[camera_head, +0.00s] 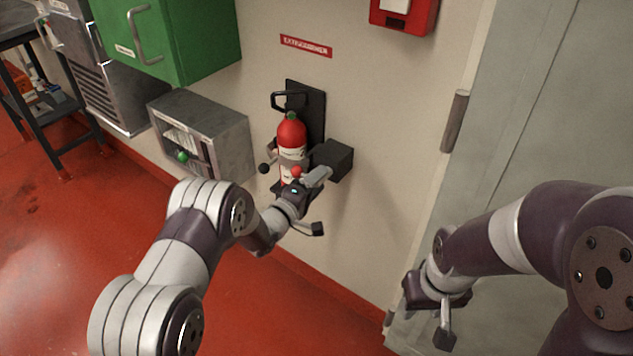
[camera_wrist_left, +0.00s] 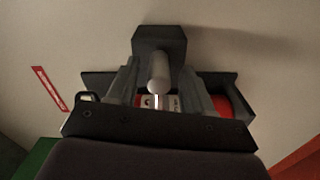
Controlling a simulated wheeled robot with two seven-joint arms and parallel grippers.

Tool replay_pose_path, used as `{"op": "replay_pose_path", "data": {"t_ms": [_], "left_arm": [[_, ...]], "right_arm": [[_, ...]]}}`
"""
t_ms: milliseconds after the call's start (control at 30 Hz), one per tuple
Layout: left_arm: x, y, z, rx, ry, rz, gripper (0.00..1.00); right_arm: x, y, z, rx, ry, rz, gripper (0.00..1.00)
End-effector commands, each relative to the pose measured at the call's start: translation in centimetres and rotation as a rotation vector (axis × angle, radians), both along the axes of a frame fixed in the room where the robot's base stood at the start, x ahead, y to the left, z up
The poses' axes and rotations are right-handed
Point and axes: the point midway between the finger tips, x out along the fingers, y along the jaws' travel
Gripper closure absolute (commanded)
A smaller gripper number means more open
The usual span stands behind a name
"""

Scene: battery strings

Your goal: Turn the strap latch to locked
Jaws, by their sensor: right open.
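A red fire extinguisher (camera_head: 291,134) with a white label stands upright against a black wall backplate (camera_head: 317,104). A dark box (camera_head: 339,157) projects at its right. In the left wrist view, a pale rounded handle (camera_wrist_left: 158,75) sticks out from a dark block (camera_wrist_left: 160,42); it appears to be the strap latch's lever. My left gripper (camera_head: 312,182) is in front of the extinguisher's lower part. Its fingers (camera_wrist_left: 160,88) lie either side of the handle, apparently with gaps. Exact contact and the latch's position are unclear. My right gripper (camera_head: 438,312) is open and empty, low at the right.
A grey open-fronted cabinet (camera_head: 210,135) stands left of the extinguisher, below a green cabinet (camera_head: 170,38). A grey door (camera_head: 540,100) is at the right. A red wall box (camera_head: 403,14) hangs above. The red floor (camera_head: 50,240) is clear at the left.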

Motion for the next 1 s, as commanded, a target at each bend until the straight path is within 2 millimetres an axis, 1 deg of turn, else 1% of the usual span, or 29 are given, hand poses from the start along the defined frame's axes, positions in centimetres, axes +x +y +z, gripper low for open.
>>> {"op": "replay_pose_path", "data": {"t_ms": [167, 267, 367, 600, 700, 833, 1000], "left_arm": [[0.0, 0.0, 0.1, 0.000, -0.001, -0.001, 0.49], [-0.4, 0.3, 0.1, 0.000, 0.000, 0.000, 0.49], [-1.9, 1.5, 0.3, 0.000, 0.001, 0.002, 0.49], [-7.2, 5.4, 0.3, -0.001, 0.001, 0.003, 0.49], [-8.8, 6.5, 0.2, 0.000, 0.001, 0.002, 0.49], [-10.0, 7.3, 0.1, 0.000, 0.001, 0.001, 0.49], [-10.3, 7.5, 0.0, 0.000, -0.001, 0.000, 0.49]], "right_arm": [[0.0, 0.0, 0.0, 0.000, 0.000, 0.000, 0.57], [0.0, 0.0, 0.2, 0.000, 0.000, 0.000, 0.57], [0.0, 0.0, 0.6, 0.000, 0.000, 0.000, 0.57], [0.0, 0.0, 1.6, 0.000, 0.000, 0.000, 0.57], [0.0, 0.0, 1.8, 0.000, 0.000, 0.000, 0.57], [0.0, 0.0, 1.9, 0.000, 0.000, 0.000, 0.57], [0.0, 0.0, 1.9, 0.000, 0.000, 0.000, 0.57]]}}
